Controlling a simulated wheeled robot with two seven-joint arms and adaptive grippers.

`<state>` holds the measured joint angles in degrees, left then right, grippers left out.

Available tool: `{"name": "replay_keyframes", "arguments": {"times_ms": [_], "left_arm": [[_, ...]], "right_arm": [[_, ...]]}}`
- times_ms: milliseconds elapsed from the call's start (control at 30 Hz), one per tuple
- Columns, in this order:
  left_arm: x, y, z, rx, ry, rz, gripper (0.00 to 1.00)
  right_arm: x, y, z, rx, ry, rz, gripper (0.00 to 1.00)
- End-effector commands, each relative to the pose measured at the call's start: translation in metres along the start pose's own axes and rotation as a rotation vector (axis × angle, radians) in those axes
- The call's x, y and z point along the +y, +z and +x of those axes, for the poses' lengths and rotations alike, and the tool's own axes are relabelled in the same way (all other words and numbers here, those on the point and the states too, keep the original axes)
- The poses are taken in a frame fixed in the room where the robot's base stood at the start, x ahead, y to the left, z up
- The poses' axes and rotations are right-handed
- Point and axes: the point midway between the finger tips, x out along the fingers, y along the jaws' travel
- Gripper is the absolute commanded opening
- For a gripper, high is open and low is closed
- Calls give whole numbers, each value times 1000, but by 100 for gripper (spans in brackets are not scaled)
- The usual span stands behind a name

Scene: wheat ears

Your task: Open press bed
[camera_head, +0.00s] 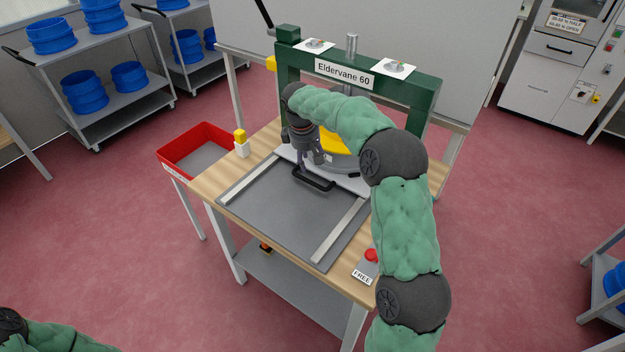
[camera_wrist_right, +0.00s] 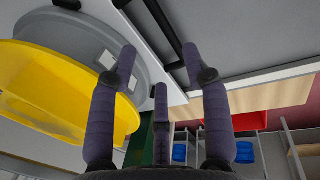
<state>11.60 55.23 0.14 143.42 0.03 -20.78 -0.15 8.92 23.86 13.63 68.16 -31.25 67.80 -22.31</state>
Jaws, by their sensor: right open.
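The press (camera_head: 430,90) is a green frame labelled "Eldervane 60" at the back of the wooden table. Its bed (camera_head: 352,183), a pale plate, sits back beneath the frame, with a grey round part and a yellow piece on it. A black bar handle (camera_head: 318,183) is on the bed's front edge. My right gripper (camera_head: 302,168) points down at the handle, open. In the right wrist view the handle (camera_wrist_right: 161,25) runs between the fingertips of the gripper (camera_wrist_right: 160,60); contact cannot be told. My right arm hides part of the bed and frame. My left gripper is out of view.
A bare grey plate with two pale rails (camera_head: 340,231) lies in front of the bed. A red tray (camera_head: 203,140) is at the table's left, near a yellow-capped bottle (camera_head: 241,143). A red button (camera_head: 371,255) and "FREE" label (camera_head: 362,277) are at the front right.

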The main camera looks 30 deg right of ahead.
Motion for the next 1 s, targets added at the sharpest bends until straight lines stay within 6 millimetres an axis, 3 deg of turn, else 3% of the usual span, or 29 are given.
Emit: {"name": "replay_keyframes", "arguments": {"times_ms": [300, 500, 700, 1000], "left_arm": [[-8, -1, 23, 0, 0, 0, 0], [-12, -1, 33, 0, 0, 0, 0], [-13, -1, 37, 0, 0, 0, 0], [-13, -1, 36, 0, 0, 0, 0]], "right_arm": [[-1, 1, 58, -3, -2, 0, 49], [-1, 0, 86, -2, -1, -1, 49], [0, 0, 98, -2, -1, -1, 49], [0, 0, 99, -1, -1, -1, 49]]}}
